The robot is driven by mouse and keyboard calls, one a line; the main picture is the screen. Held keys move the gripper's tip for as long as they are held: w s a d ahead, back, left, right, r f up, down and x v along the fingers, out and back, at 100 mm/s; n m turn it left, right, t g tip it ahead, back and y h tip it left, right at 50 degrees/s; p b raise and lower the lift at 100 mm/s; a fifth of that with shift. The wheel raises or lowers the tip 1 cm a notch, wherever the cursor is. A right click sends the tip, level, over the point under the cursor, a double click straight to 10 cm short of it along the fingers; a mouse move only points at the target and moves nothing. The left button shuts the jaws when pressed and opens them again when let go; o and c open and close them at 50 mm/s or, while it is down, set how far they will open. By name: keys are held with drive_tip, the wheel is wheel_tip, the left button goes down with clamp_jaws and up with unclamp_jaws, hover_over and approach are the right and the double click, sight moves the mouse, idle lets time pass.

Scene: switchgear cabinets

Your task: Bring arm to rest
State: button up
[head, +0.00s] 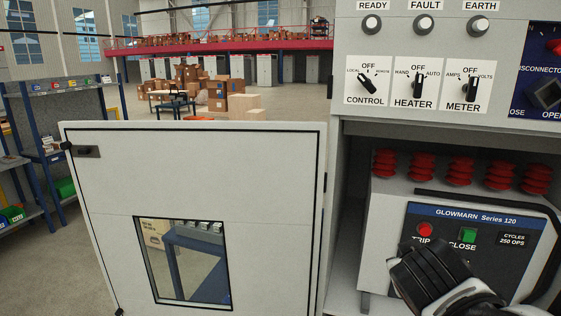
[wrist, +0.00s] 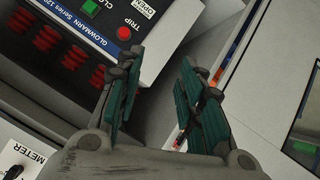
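My gripper (head: 436,272) is at the lower right of the head view, in front of the breaker unit (head: 393,212). In the wrist view my gripper (wrist: 160,68) has its two green-padded fingers apart, with nothing between them. The breaker's dark front panel (head: 482,231) has a red TRIP button (head: 425,229) and a green CLOSE button (head: 469,235). The TRIP button (wrist: 124,33) also shows in the wrist view, just beyond the left finger. I cannot tell whether the gripper touches the panel. It hides the lower part of the panel in the head view.
The cabinet door (head: 200,170) stands open on the left, with a window in it. Above the breaker is a control panel (head: 440,35) with rotary switches and lamps. Red insulators (head: 460,170) line the breaker's top. A shelf rack (head: 30,125) stands far left.

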drive_tip(key=s+a+f+g+y+b, duration=0.1)
drive_tip(key=s+f+b, duration=0.3)
drive_tip(key=f, duration=0.5)
drive_tip(key=s+a+f+g+y+b, duration=0.1)
drive_tip(key=s+a+f+y+b, duration=0.2)
drive_tip(key=f, duration=0.7)
drive_tip(key=s+a+b, duration=0.1)
drive_tip(key=s+b, duration=0.1)
drive_tip(key=b, duration=0.1)
drive_tip(key=shift+s+m+g+y, duration=0.25)
drive_tip(key=shift+m+g+y, duration=0.05)
drive_tip(key=shift+m+g, duration=0.1)
drive_tip(key=shift+a, duration=0.1)
